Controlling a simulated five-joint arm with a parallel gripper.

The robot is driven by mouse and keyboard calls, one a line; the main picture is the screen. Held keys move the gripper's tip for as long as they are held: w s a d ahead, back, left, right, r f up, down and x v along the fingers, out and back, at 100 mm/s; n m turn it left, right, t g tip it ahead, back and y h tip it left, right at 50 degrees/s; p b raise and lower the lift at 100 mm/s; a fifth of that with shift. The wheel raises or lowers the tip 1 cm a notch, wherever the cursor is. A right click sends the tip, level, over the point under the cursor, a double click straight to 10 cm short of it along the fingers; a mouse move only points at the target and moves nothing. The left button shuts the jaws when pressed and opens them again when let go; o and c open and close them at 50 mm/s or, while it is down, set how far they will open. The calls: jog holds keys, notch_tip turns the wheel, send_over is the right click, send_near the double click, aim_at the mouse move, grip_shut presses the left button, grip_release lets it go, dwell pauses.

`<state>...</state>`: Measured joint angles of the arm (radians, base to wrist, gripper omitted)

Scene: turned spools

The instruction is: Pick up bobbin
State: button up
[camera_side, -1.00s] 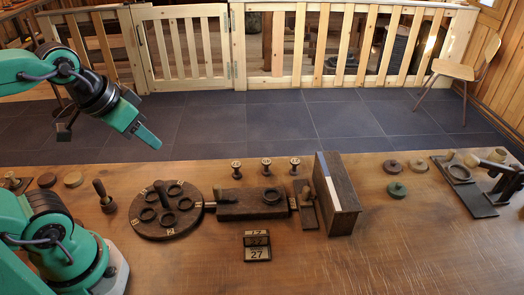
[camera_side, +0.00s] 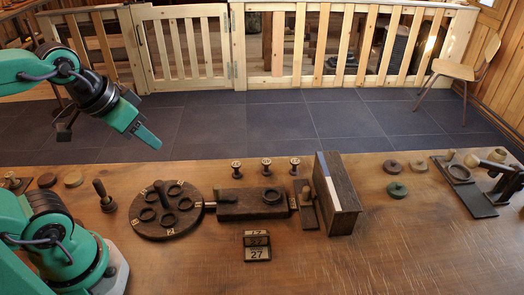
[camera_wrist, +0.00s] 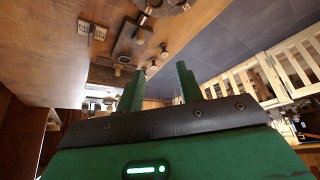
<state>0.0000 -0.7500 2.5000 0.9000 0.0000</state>
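Three small turned bobbins with pale tops stand upright in a row along the back of the wooden table: the left bobbin (camera_side: 236,169), the middle bobbin (camera_side: 266,166) and the right bobbin (camera_side: 295,166). Small spool shapes, among them one bobbin (camera_wrist: 164,49), also show beyond the fingers in the wrist view. My gripper (camera_side: 149,138) hangs in the air, well left of the bobbins and above table height. In the wrist view my gripper (camera_wrist: 161,72) has its two green fingers apart with nothing held between them.
A round disc (camera_side: 170,228) with several dark rings and a dark block (camera_side: 238,207) lie in front of the bobbins. A tall dark board (camera_side: 338,200) stands to their right. A number stand (camera_side: 257,246) sits nearer the front. The front right of the table is clear.

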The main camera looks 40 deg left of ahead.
jog(key=shift+o, duration=0.2)
dwell(0.5)
jog(key=m+g, duration=0.6)
jog(key=m, duration=0.1)
send_over(295, 161)
notch_tip(295, 161, down, 16)
jog(key=shift+a, duration=0.1)
jog(key=shift+w+f, duration=0.1)
jog(key=shift+f, duration=0.25)
jog(key=shift+f, duration=1.3)
